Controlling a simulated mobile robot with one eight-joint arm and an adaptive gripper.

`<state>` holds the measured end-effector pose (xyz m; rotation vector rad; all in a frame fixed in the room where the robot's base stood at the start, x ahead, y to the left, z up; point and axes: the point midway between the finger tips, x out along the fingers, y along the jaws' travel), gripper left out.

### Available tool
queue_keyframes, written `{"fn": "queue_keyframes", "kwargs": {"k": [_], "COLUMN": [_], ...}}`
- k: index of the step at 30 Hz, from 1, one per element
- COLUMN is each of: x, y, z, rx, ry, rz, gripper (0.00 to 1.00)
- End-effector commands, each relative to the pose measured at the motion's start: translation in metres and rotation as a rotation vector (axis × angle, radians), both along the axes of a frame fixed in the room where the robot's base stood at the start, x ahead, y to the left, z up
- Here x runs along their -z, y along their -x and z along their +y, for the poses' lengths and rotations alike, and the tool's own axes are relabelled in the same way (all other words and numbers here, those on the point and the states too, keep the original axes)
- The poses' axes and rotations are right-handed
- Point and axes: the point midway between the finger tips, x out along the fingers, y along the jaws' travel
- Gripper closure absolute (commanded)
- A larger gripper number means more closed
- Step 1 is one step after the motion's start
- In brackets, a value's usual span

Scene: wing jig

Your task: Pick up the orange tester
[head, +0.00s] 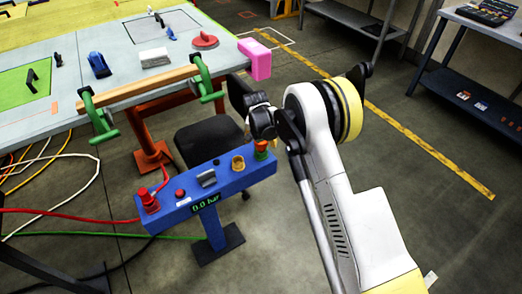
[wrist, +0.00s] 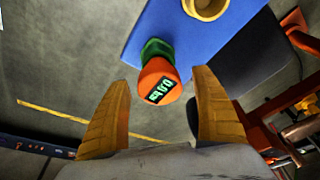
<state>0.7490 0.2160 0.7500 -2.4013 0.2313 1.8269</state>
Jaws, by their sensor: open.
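The orange tester (head: 262,144) stands at the right end of a blue console (head: 222,189). In the wrist view the tester (wrist: 160,75) shows a dark face with a green readout, and a green part (wrist: 156,49) lies behind it. My gripper (wrist: 162,84) is open, its two tan fingers on either side of the tester with gaps visible on both sides. No contact shows. In the head view my gripper (head: 263,129) is right by the tester, and its fingertips are hard to make out.
The console also carries a yellow ring-shaped holder (head: 238,163), a grey block (head: 207,178) and red knobs (head: 148,200). A black chair (head: 208,143) stands behind it. A work table with a wooden bar (head: 140,88) in green clamps is at the upper left. Open floor lies to the right.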

Motion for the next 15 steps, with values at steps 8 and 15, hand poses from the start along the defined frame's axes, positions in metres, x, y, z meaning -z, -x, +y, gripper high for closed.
{"fn": "queue_keyframes", "kwargs": {"k": [8,15], "x": [0.0033,0.0033], "y": [-0.0011,-0.0011], "z": [-0.0003,-0.0004], "rx": [0.0,0.0], "ry": [0.0,0.0], "rz": [0.0,0.0], "gripper": [0.32,0.8]}}
